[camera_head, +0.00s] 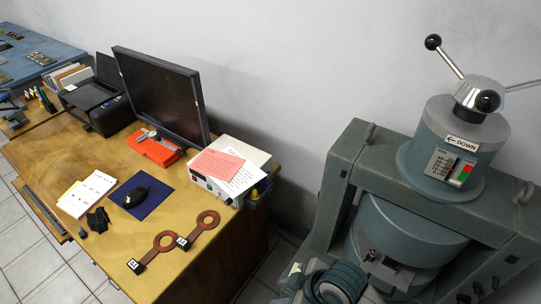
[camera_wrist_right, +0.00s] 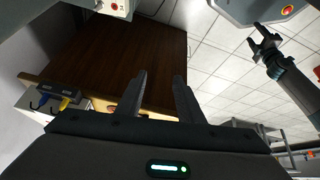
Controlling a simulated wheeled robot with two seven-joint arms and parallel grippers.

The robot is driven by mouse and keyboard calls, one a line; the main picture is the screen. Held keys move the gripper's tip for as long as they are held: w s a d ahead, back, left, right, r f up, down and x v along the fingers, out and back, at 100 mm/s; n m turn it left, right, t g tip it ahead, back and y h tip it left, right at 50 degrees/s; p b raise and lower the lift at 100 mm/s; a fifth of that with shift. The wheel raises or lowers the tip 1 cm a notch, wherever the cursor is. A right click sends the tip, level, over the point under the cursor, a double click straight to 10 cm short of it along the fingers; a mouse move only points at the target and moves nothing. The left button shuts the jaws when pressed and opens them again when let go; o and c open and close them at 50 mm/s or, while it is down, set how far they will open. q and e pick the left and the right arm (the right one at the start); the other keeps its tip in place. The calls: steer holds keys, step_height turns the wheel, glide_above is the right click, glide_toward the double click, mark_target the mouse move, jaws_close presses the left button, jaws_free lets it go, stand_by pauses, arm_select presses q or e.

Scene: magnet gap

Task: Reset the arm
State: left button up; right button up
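My right gripper (camera_wrist_right: 162,88) shows in the right wrist view with its two dark fingers apart and nothing between them. Beyond the fingers is the dark brown side panel of the desk (camera_wrist_right: 125,50). Another dark arm enters from the right side of that view and ends in a small gripper (camera_wrist_right: 258,42), which looks like my left one. Its two fingers appear apart with nothing between them, over the tiled floor.
The wooden desk (camera_head: 85,160) holds a monitor (camera_head: 160,92), printer (camera_head: 97,100), blue mat (camera_head: 150,200), white instrument box (camera_head: 212,188) and two copper-coloured rings with handles (camera_head: 163,240). A large grey-green machine (camera_head: 400,240) stands at right. Tiled floor (camera_wrist_right: 215,70) is open.

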steer(key=s+d+f+m+h, duration=0.25)
steer(key=s+d+m, duration=0.4)
steer(key=d, duration=0.35)
steer(key=s+d+f+m+h, duration=0.25)
steer(key=s+d+m, duration=0.35)
steer(key=d, duration=0.4)
step_height(320, 180, down, 27)
steer(key=s+n+b, duration=0.1)
steer(key=s+n, duration=0.1)
steer(key=s+d+f+g+b, duration=0.1)
steer(key=s+d+f+g, duration=0.1)
steer(key=s+f, duration=1.6)
steer(key=shift+d+f, duration=0.2)
steer(key=shift+f, duration=0.45)
